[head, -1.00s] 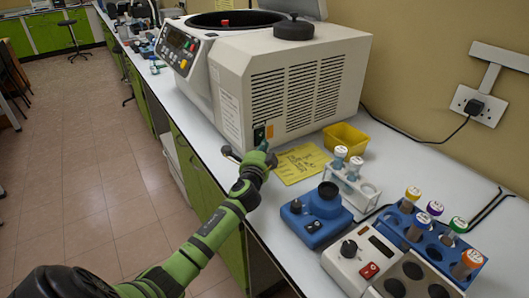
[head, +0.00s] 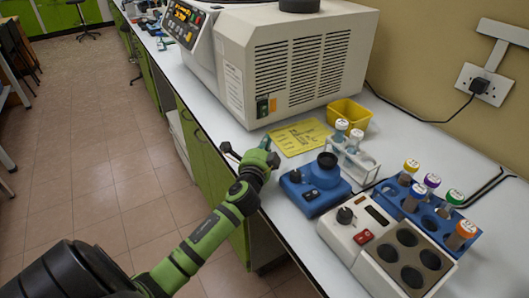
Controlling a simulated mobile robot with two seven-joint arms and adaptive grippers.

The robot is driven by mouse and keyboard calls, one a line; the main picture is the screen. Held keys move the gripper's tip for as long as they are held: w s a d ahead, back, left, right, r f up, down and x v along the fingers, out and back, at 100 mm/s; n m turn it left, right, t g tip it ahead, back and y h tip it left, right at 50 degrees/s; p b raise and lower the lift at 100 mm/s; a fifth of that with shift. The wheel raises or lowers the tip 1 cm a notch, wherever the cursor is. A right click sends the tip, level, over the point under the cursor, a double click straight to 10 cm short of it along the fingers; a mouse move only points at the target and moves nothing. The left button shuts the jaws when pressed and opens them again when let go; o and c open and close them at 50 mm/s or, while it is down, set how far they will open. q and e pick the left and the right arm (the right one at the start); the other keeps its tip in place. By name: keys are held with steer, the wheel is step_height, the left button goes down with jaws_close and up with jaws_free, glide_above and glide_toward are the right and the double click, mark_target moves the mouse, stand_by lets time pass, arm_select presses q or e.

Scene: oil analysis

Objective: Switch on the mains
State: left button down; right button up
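The large beige centrifuge (head: 300,60) stands on the bench in the head view. My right gripper is not in view.
A yellow sheet (head: 299,137), a yellow tray (head: 348,112) and a tube rack (head: 352,157) lie close by. A blue device (head: 316,184), a white heater block (head: 388,248) and a blue rack of capped tubes (head: 425,212) stand nearer. A plugged wall socket (head: 484,85) is at right.

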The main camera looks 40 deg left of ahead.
arm_select(q)
steer(key=v, duration=0.3)
steer(key=shift+d+r, duration=0.1)
steer(key=shift+d, duration=0.2)
steer(key=shift+s, duration=0.1)
steer(key=shift+a, duration=0.1)
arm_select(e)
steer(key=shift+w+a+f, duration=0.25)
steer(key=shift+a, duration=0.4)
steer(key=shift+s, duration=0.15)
